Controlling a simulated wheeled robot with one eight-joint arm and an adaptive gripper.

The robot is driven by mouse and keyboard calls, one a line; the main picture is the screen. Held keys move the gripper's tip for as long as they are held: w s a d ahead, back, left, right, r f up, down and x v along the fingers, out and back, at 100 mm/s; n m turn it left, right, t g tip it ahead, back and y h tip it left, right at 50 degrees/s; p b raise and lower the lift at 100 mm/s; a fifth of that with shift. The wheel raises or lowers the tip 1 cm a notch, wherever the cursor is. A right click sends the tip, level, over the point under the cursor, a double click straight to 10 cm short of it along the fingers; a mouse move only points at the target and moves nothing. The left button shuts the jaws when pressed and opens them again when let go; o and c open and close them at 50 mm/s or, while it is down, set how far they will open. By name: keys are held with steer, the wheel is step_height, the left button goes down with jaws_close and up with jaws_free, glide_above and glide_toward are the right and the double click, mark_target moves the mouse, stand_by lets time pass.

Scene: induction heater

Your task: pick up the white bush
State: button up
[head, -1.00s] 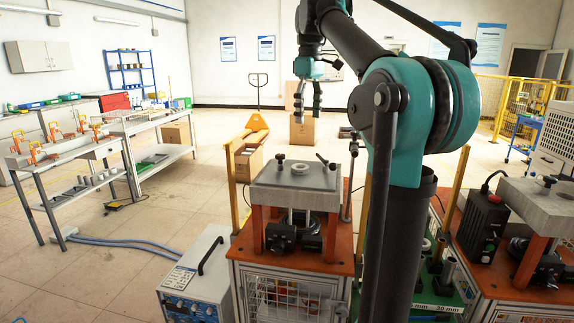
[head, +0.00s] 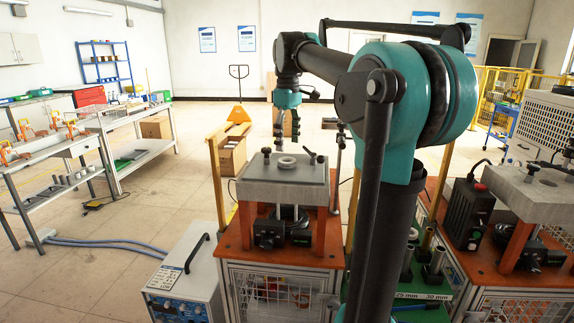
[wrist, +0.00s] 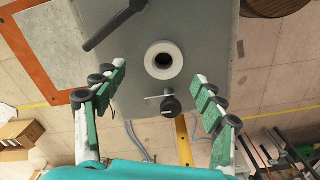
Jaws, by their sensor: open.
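The white bush (head: 287,162) is a small ring lying on the grey top plate (head: 312,186) of the heater stand. In the wrist view the bush (wrist: 164,60) shows from above as a pale ring with a dark hole, lying flat. My gripper (head: 286,127) is open and empty above the far side of the plate, apart from the bush. In the wrist view my gripper (wrist: 158,79) has its green-padded fingers spread wide, with the bush between and slightly beyond the fingertips.
Beside the bush, a black clamp knob (wrist: 171,105) and a black lever (wrist: 114,24) rise from the plate. A second heater stand (head: 535,195) is at right. A grey power unit (head: 183,275) stands on the floor at left. Tables (head: 135,148) stand further left.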

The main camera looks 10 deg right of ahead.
steer(key=shift+s+a+f, duration=0.1)
steer(key=shift+s+f, duration=0.05)
steer(key=shift+f, duration=1.2)
steer(key=shift+s+a+f, duration=0.1)
steer(key=shift+f, duration=1.25)
steer(key=shift+c, duration=0.2)
steer(key=c, duration=1.3)
steer(key=shift+r, duration=0.1)
step_height(320, 180, up, 27)
steer(key=shift+r, duration=0.2)
